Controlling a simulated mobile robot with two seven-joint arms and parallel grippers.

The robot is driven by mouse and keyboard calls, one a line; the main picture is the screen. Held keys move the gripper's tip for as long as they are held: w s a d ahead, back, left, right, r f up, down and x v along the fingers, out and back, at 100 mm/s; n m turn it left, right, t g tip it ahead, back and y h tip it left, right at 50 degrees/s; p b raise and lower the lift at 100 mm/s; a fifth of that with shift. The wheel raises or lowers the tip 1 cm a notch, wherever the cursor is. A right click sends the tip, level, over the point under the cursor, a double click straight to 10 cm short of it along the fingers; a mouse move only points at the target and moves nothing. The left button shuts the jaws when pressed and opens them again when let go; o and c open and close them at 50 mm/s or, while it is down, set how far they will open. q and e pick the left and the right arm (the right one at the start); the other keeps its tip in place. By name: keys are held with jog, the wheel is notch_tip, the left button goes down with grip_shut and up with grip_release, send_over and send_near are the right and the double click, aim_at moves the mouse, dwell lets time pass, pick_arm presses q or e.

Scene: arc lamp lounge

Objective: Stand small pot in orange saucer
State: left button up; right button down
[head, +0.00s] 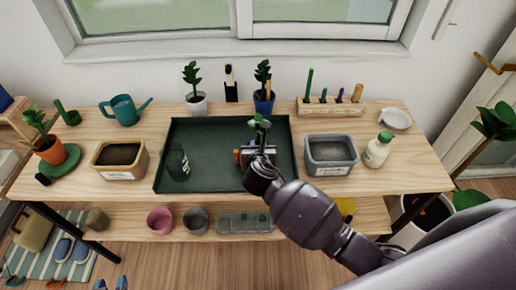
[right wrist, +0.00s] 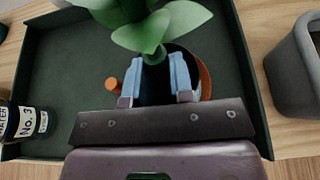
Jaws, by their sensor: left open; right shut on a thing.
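My right gripper (head: 258,155) is over the dark green tray (head: 215,130) and shut on the small pot (right wrist: 154,92), a dark pot with a green leafy plant. In the right wrist view the gripper's light blue fingers (right wrist: 154,80) clasp it from both sides. The orange saucer (right wrist: 206,76) shows as a curved rim beside and behind the pot. Most of it is hidden, and I cannot tell whether the pot touches it. My left gripper (head: 111,284) is open and empty at the bottom edge of the head view, over the floor.
A dark labelled jar (head: 177,162) stands in the tray's left part. A tan soil bin (head: 120,158) is left of the tray, a grey bin (head: 331,155) right. Potted plants (head: 196,102) and a tool rack (head: 330,106) line the back. A white bottle (head: 378,149) stands right.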

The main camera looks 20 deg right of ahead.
jog(key=shift+f, duration=0.15)
jog(key=c, duration=1)
grip_release()
